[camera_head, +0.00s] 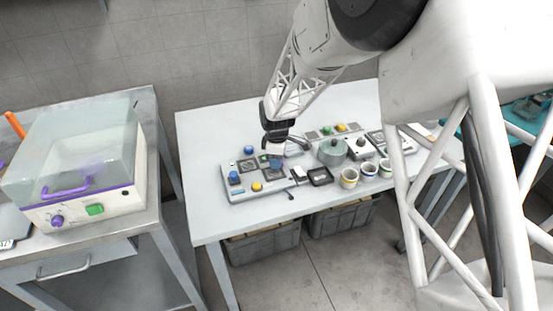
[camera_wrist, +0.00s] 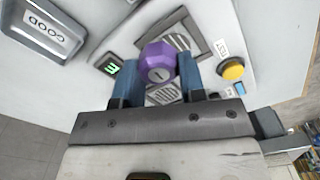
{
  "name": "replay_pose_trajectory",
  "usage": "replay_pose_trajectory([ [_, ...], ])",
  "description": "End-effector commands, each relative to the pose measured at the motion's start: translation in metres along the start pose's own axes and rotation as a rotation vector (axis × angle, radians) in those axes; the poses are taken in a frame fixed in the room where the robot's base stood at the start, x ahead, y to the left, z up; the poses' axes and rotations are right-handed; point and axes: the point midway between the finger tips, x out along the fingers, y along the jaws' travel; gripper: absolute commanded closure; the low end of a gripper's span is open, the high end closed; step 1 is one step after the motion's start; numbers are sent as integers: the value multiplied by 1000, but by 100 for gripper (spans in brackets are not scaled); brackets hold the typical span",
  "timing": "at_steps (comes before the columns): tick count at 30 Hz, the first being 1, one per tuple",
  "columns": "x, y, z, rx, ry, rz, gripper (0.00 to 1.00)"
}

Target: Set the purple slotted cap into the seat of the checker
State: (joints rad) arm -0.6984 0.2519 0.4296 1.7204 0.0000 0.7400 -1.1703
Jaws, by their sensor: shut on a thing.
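The purple slotted cap (camera_wrist: 157,62) is held between the two blue fingers of my gripper (camera_wrist: 157,75) in the wrist view, its slotted face toward the camera. In the head view my gripper (camera_head: 276,162) is over the right part of the grey checker (camera_head: 240,193); the cap cannot be made out there. In the wrist view the checker's light panel (camera_wrist: 205,20) has a dark-framed striped square (camera_wrist: 183,35) behind the cap and another striped plate (camera_wrist: 163,94) partly hidden by the fingers. I cannot tell whether the cap touches the checker.
The table's left front (camera_head: 205,225) is clear.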

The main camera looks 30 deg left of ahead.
Motion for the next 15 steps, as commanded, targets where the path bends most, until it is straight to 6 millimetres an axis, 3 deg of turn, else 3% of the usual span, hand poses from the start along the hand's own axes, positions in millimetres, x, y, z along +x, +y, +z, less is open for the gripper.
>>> replay_pose_trajectory([
  [15,-4,-11,3,-7,0,1,85],
])
